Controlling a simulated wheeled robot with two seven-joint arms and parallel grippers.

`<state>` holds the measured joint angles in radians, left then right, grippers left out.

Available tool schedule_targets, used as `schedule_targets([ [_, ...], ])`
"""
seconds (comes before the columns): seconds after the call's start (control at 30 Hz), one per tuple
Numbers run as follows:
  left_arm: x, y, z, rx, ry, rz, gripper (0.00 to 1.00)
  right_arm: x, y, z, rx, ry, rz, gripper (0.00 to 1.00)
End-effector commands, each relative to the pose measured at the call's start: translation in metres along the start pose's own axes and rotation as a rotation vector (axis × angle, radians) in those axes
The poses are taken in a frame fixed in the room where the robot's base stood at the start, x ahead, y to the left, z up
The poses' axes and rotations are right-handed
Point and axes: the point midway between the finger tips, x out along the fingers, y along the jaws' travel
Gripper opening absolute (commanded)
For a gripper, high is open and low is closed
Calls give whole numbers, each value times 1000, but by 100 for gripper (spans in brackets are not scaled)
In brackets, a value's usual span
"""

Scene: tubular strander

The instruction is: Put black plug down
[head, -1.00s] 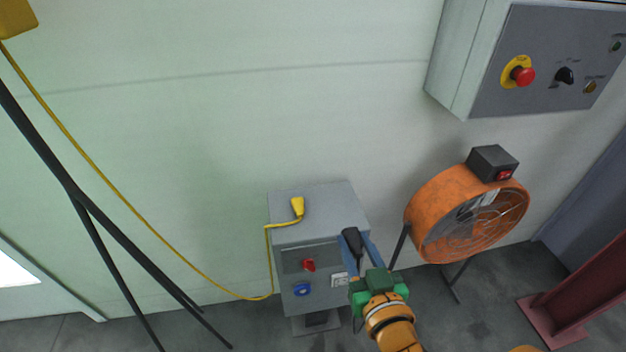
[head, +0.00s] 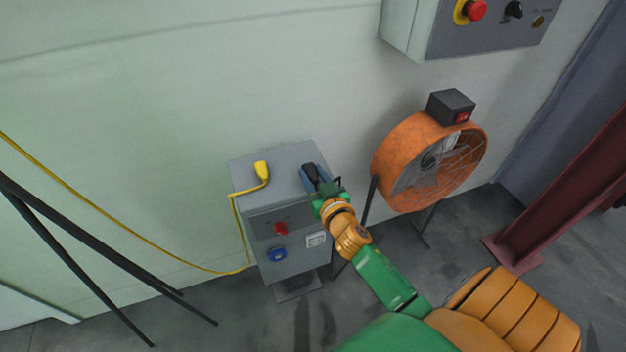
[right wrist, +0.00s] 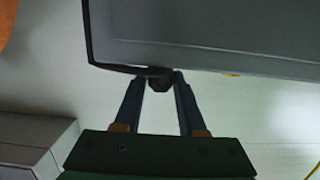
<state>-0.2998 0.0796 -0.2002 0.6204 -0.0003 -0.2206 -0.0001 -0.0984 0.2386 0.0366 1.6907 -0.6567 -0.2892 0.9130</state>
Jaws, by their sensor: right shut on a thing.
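The black plug (head: 311,173) is held in my right gripper (head: 314,183), over the right part of the grey box's top (head: 292,157). In the right wrist view the dark plug end (right wrist: 159,83) sits between the two blue fingertips (right wrist: 158,78), close to the edge of the grey box (right wrist: 220,40). Much of the plug is hidden there, and I cannot tell whether it touches the box top. My left gripper is out of view.
A yellow plug (head: 262,170) lies on the box top at the left, its yellow cable (head: 120,233) running down and left. An orange fan (head: 385,160) stands right of the box. A control panel (head: 480,35) hangs above. Black stand legs (head: 90,250) are at left.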

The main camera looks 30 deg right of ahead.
Motion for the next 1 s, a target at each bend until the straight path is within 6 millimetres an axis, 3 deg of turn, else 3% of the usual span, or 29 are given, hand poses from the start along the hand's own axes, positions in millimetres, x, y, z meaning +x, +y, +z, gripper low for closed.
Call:
schedule_targets([
  [0.47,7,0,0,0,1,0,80,1,0,8,0,1,-1,0],
  [0.5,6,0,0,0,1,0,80,1,0,6,0,1,-1,51],
  [0.57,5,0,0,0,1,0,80,1,0,6,0,1,-1,67],
  [0.93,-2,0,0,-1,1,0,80,-1,0,-2,-3,1,0,70],
  [1.0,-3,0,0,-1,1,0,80,-8,-1,-1,0,-2,-1,70],
])
